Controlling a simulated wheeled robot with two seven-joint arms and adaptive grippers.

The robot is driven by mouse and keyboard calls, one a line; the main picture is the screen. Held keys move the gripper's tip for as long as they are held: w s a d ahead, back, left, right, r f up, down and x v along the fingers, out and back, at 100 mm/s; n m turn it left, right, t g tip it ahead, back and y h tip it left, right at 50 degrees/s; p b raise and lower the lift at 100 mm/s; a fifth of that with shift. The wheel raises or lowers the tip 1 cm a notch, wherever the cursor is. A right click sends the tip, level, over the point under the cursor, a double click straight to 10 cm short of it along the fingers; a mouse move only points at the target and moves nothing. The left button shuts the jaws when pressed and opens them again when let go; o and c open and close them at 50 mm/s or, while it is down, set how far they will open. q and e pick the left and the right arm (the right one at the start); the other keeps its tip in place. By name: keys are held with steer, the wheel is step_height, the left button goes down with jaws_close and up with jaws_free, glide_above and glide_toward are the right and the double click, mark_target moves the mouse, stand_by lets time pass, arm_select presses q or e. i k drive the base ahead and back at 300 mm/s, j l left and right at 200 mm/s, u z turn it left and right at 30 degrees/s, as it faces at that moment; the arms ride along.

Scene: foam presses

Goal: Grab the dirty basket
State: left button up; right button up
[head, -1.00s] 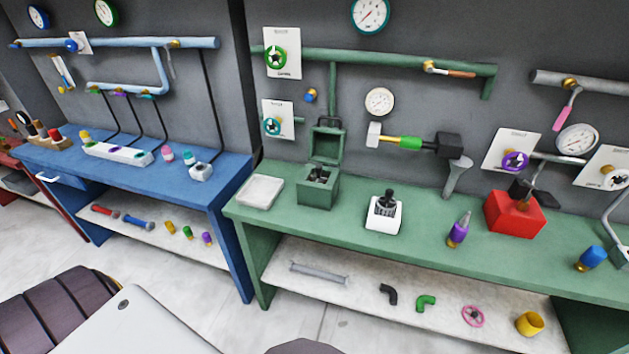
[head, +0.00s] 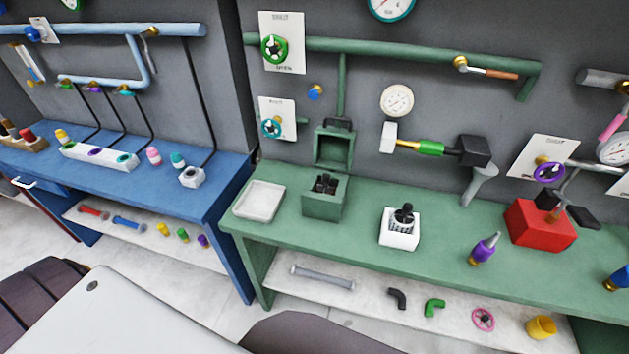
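On the green workbench (head: 370,237) stands an open green box (head: 323,205) with its lid raised at the back. A dark handled insert (head: 325,185) sits in it. To its right, a white box (head: 399,234) holds another dark grey insert with a knobbed handle (head: 404,214) and a slotted side. Either insert may be a basket. I cannot tell which one is dirty. Neither of my grippers shows in the head view.
A white tray (head: 259,201) lies left of the green box. A red box (head: 540,226) and a purple bottle-like piece (head: 485,249) stand to the right. The lower shelf (head: 370,310) holds loose fittings. A blue bench (head: 215,185) is at the left.

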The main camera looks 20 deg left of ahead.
mark_target(325, 186)
steer(key=i+j+u, duration=0.25)
steer(key=i+j, duration=0.45)
steer(key=k+j+z, duration=0.65)
steer(key=k+j, duration=0.1)
steer(key=k, duration=0.1)
